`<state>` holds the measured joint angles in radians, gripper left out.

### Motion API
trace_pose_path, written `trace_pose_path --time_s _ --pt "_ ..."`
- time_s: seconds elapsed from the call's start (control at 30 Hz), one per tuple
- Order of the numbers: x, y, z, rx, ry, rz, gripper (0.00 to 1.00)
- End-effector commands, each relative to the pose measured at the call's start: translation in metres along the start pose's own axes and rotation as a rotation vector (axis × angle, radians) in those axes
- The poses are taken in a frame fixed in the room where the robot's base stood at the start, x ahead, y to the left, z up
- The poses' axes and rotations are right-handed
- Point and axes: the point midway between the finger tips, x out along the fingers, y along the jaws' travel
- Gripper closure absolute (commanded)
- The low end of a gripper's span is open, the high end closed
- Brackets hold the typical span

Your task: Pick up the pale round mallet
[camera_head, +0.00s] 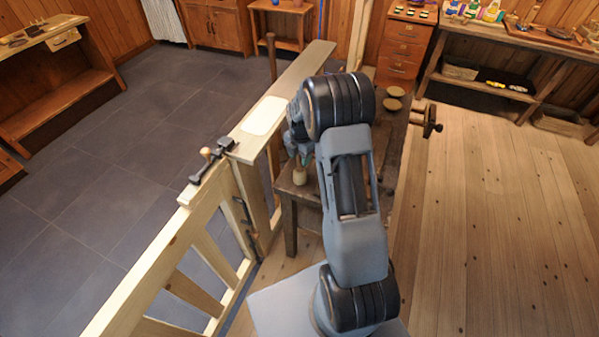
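A small pale, rounded wooden thing (299,176), which looks like the pale round mallet, stands near the left edge of the dark wooden bench (289,206). My gripper (299,160) points down right above it, its fingers close to or around its top. My arm and wrist cover much of the bench and part of the gripper. I cannot tell whether the fingers touch the mallet or how far apart they are.
A pale wooden rail with a gate (165,255) runs along the bench's left side, with a dark clamp (212,160) and a white pad (264,115) on it. Two round tan discs (396,91) lie on the bench's far end. A wooden vise (426,121) sticks out right. The plank floor at right is clear.

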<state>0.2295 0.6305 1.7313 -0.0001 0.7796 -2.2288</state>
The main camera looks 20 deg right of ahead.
Motion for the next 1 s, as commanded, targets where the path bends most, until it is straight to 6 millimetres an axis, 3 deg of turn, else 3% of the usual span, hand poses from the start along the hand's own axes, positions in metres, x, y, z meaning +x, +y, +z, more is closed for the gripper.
trace_pose_path --time_s 0.07,0.47,1.0 --pt "0.0 0.0 0.0 0.0 0.0 0.0 0.61" --pt "0.0 0.0 0.0 -0.001 0.0 0.0 0.99" --pt "-0.01 0.001 0.0 0.0 -0.002 0.003 1.0"
